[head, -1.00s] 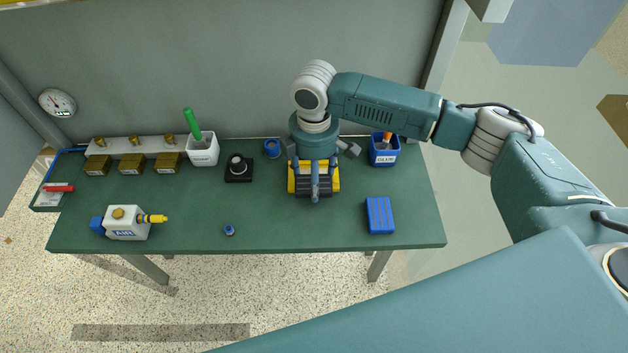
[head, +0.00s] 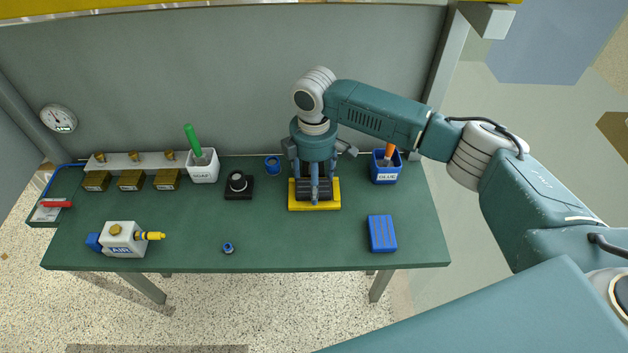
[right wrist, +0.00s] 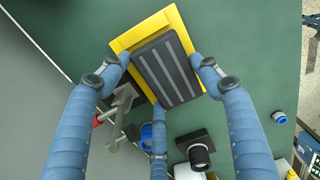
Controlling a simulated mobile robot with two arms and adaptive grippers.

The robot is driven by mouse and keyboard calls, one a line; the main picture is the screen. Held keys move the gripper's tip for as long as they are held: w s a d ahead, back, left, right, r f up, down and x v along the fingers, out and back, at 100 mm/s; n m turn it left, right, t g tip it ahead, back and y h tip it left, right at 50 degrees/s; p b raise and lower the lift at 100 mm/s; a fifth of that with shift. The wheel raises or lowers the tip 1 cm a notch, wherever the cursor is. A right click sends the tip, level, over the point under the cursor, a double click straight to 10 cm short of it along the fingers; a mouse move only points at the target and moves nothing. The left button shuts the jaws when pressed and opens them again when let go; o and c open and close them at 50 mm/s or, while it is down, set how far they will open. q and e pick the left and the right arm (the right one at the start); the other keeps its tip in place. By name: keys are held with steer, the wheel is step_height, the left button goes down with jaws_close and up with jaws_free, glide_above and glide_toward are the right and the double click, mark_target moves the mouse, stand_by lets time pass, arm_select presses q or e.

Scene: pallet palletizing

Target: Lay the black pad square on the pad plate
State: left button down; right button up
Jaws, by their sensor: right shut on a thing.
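The black pad (right wrist: 168,68) is a dark ribbed rectangle held between the fingers of my right gripper (right wrist: 161,80), which is shut on it. The yellow pad plate (right wrist: 123,44) lies behind the pad in the right wrist view and shows along its upper and left edges. In the head view the gripper (head: 315,182) points down over the plate (head: 315,206), with a yellow strip visible in front of the pad. The pad looks roughly in line with the plate, perhaps turned slightly. I cannot tell whether they touch. My left gripper is not in view.
A blue glue pot (head: 386,167) stands right of the plate and a blue ribbed block (head: 382,233) lies front right. A black base with a round knob (head: 238,186), a white soap pot (head: 203,166) and a blue ring (head: 272,164) are to the left. The front middle is mostly clear.

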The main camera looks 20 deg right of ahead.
steer(key=shift+f, duration=0.25)
steer(key=o, duration=1.2)
steer(key=shift+o, duration=0.2)
steer(key=shift+r, duration=0.2)
step_height(320, 180, up, 12)
steer(key=shift+f, duration=0.25)
